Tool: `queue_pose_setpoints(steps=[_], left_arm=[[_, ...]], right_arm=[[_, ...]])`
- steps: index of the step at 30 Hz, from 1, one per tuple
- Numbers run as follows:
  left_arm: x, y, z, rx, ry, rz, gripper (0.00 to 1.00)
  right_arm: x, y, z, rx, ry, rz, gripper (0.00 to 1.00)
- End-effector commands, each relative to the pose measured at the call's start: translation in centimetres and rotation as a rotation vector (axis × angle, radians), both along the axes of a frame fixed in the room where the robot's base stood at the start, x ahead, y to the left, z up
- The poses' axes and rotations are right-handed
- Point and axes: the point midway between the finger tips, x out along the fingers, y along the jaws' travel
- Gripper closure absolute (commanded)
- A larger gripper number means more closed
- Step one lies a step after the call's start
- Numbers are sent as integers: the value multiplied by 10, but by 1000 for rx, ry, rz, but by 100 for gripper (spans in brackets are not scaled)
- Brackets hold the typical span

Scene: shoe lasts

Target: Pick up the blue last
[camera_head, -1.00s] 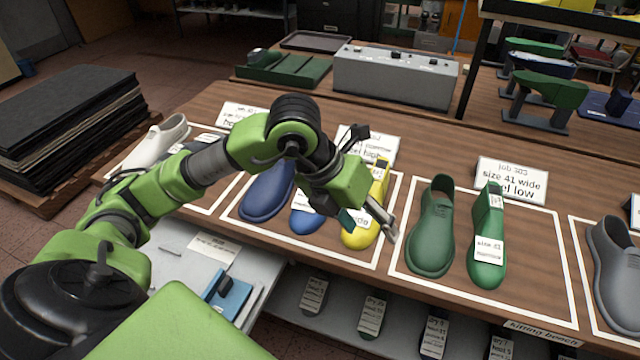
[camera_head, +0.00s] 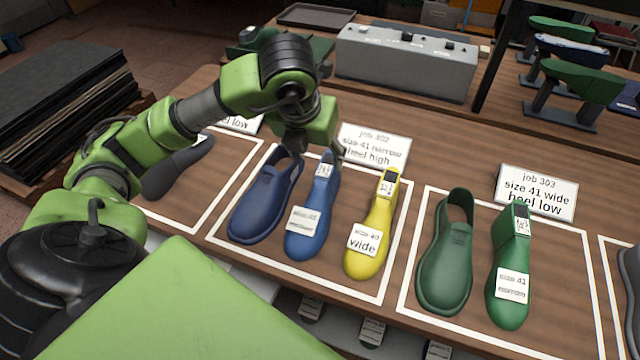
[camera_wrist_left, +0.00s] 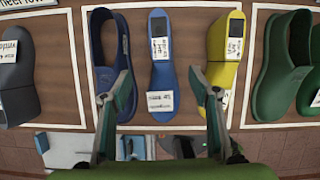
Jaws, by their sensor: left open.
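The blue last (camera_head: 320,190) lies on the bench between a blue shoe (camera_head: 262,208) and a yellow last (camera_head: 382,215), inside a white outlined area. It has white labels on its top and toe. In the left wrist view the blue last (camera_wrist_left: 162,68) is upright in the picture, between my left gripper's spread fingers and apart from both. My left gripper (camera_wrist_left: 158,97) is open and empty. One finger overlaps the blue shoe, the other the yellow last's toe. In the head view my left gripper (camera_head: 316,150) is over the last's heel end, largely hidden by my wrist. My right gripper is out of view.
A card (camera_head: 374,148) reading "job 302, size 41 narrow, heel high" stands behind the area. To the right are a green shoe (camera_head: 446,260) and a green last (camera_head: 510,255). A grey box (camera_head: 405,65) stands at the back. A dark grey last (camera_head: 180,168) lies left.

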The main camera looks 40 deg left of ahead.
Motion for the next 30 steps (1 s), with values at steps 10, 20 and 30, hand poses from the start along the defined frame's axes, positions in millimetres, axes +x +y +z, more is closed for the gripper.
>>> queue_pose_setpoints(steps=[10, 20, 30], left_arm=[[22, 7, -59, 0, 4, -1, 44], [31, 9, -85, 1, 7, -1, 44], [45, 13, -120, 1, 2, -1, 44]], right_arm=[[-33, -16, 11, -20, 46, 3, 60], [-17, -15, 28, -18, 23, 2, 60], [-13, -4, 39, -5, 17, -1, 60]])
